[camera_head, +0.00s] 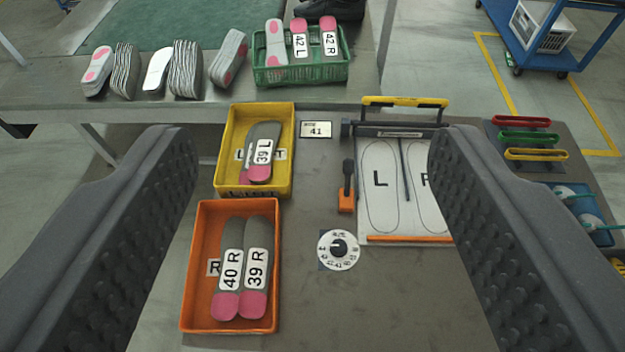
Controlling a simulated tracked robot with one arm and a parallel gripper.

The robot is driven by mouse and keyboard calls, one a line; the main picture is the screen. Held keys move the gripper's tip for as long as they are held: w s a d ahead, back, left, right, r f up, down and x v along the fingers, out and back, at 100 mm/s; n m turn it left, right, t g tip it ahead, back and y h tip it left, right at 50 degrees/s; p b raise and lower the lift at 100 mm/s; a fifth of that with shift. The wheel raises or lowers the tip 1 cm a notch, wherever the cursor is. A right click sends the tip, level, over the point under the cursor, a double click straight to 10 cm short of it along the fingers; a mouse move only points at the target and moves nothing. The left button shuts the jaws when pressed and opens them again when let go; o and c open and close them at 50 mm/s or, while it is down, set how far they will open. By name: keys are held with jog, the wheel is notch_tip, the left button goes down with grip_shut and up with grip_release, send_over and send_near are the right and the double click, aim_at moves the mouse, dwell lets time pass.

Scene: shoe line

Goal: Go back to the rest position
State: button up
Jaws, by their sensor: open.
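My gripper (315,225) is open and empty. Its two dark ridged fingers stand far apart at the left and right of the view, above the grey table (310,305). Between them the yellow tray (222,150) holds a grey and pink insole marked 39 L (262,152), which overlaps another insole. The orange tray (190,285) below it holds insoles marked 40 R (231,268) and 39 R (256,268) side by side. A white board (405,200) with foot outlines marked L and R lies to the right, partly hidden by the right finger.
A size dial (338,250), an orange-based lever (346,195) and a small sign reading 41 (316,130) are on the table. A green crate (300,73) and several insole stacks stand on the bench behind. Coloured handles (535,154) are at the right. The table's lower middle is clear.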

jog(key=shift+s+d+r+t, duration=0.25)
jog(key=shift+s+r, duration=0.35)
jog(key=shift+r, duration=0.15)
jog(key=shift+s+d+r+t, duration=0.25)
jog(key=shift+s+r, duration=0.35)
jog(key=shift+r, duration=0.15)
